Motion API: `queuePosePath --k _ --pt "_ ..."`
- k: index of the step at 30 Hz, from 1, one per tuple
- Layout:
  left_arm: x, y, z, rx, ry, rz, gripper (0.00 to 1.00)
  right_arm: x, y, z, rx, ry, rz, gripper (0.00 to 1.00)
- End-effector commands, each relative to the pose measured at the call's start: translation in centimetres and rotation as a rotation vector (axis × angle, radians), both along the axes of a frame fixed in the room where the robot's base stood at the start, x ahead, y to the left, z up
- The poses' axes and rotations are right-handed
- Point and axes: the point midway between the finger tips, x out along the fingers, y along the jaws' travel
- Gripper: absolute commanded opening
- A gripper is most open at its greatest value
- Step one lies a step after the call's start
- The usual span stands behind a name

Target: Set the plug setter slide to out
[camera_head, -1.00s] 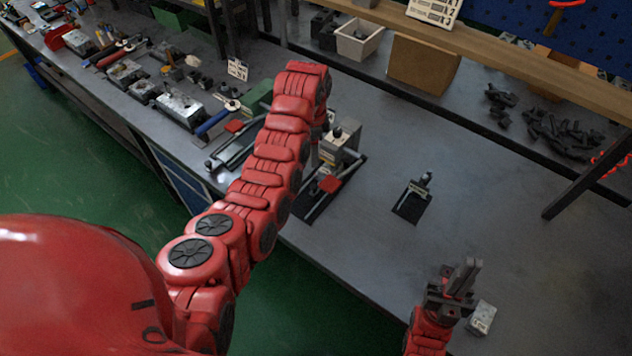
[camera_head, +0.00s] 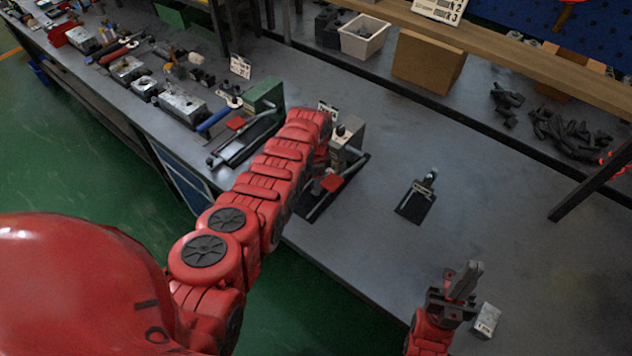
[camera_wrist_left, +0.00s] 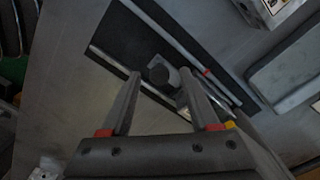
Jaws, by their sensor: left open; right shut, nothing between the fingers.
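My left arm reaches over a fixture with a black base (camera_head: 318,205), a grey block (camera_head: 348,138) and a red pad (camera_head: 332,182); I cannot tell for sure that it is the plug setter. The arm hides part of it and the left gripper in the head view. In the left wrist view, my left gripper (camera_wrist_left: 161,76) is open above a black base with metal rails (camera_wrist_left: 180,45). My right gripper (camera_head: 462,281) is shut and empty at the lower right.
A similar fixture with a green block (camera_head: 263,94) stands to the left. A small black plate with a lever (camera_head: 415,203) lies to the right. A small grey block (camera_head: 486,320) is beside my right gripper. Bins and loose black parts fill the back; the bench's right middle is clear.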

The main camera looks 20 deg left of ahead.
Motion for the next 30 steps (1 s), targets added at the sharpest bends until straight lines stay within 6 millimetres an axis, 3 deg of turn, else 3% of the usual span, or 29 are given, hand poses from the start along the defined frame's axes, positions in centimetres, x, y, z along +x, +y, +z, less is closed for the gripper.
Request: queuePosePath --k 12,22,30 --pt "-0.03 0.0 -0.4 0.0 -0.001 0.001 0.62 -0.01 -0.01 -0.1 0.0 0.0 0.0 0.0" --pt "-0.04 0.01 -0.4 0.0 0.0 0.001 0.02 0.0 0.01 -0.1 0.0 0.0 0.0 0.0" --pt "-0.03 0.02 -0.4 0.0 0.0 0.001 0.0 -0.01 0.0 -0.1 0.0 0.0 0.0 0.0"
